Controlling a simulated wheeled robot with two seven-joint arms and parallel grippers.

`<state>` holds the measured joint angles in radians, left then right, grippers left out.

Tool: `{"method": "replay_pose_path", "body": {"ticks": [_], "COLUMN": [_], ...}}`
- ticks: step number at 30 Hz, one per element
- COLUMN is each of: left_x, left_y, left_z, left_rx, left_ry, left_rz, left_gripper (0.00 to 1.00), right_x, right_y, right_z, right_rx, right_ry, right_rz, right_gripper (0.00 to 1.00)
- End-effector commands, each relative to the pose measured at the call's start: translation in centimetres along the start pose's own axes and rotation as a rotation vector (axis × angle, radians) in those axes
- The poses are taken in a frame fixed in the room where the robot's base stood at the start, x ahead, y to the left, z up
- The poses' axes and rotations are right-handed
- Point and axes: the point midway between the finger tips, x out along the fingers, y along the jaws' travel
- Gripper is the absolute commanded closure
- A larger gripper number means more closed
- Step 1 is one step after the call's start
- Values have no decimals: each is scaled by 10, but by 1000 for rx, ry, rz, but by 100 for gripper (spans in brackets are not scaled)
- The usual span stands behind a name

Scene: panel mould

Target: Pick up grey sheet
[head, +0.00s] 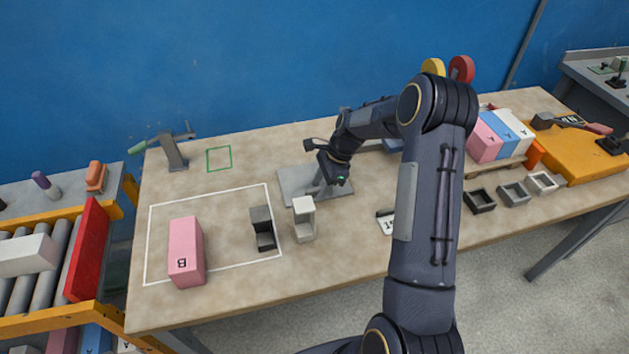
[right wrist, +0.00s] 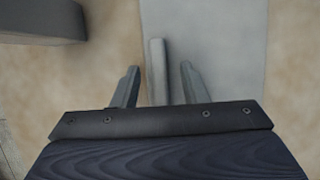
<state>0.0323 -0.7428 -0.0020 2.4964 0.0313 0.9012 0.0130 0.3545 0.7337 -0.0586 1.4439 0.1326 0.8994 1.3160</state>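The grey sheet (head: 291,183) lies flat on the table near the middle, partly hidden by my right gripper (head: 328,190). In the right wrist view the sheet (right wrist: 222,50) has a narrow raised grey rib (right wrist: 156,50) near its left edge. My right gripper (right wrist: 159,72) is open, with one finger on each side of the rib and a gap to both. I cannot tell how far down the fingers reach. My left gripper is not in view.
A pink box (head: 186,250) stands inside the white outline. Several small trays and pink, blue and white boxes (head: 500,134) are at the right.

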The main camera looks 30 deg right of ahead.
Motion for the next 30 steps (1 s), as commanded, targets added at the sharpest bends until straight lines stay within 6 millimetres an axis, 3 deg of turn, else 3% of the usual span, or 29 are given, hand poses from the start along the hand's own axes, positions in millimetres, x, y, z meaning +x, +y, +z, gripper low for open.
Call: {"method": "replay_pose_path", "body": {"ticks": [9,18,30], "left_x": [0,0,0], "left_y": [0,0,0], "left_z": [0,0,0], "left_rx": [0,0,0], "left_ry": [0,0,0], "left_rz": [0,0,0], "left_gripper": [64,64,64], "right_x": [6,6,0], "right_y": [0,0,-1], "right_z": [0,0,3], "right_rx": [-1,-1,-2], "right_ry": [0,0,0], "right_rz": [-1,-1,-4], "right_gripper": [61,100,100]}}
